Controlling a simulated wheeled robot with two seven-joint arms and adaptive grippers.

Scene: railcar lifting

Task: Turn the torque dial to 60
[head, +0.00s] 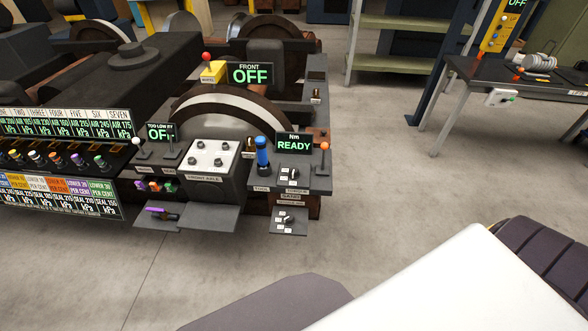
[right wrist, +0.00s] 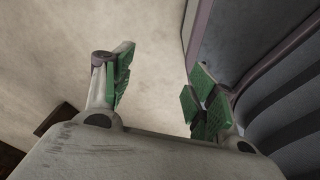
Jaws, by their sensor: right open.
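A second dial (head: 289,219) with white marks sits on the lower shelf; I cannot tell for certain which is the torque dial. My right gripper (right wrist: 160,88) is open and empty over bare floor in the right wrist view, with green finger pads. My left gripper is not in view.
A blue-topped tool (head: 262,152) stands left of the display and an orange-knobbed lever (head: 324,158) stands right of it. A workbench (head: 515,80) stands at back right. The floor between is clear.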

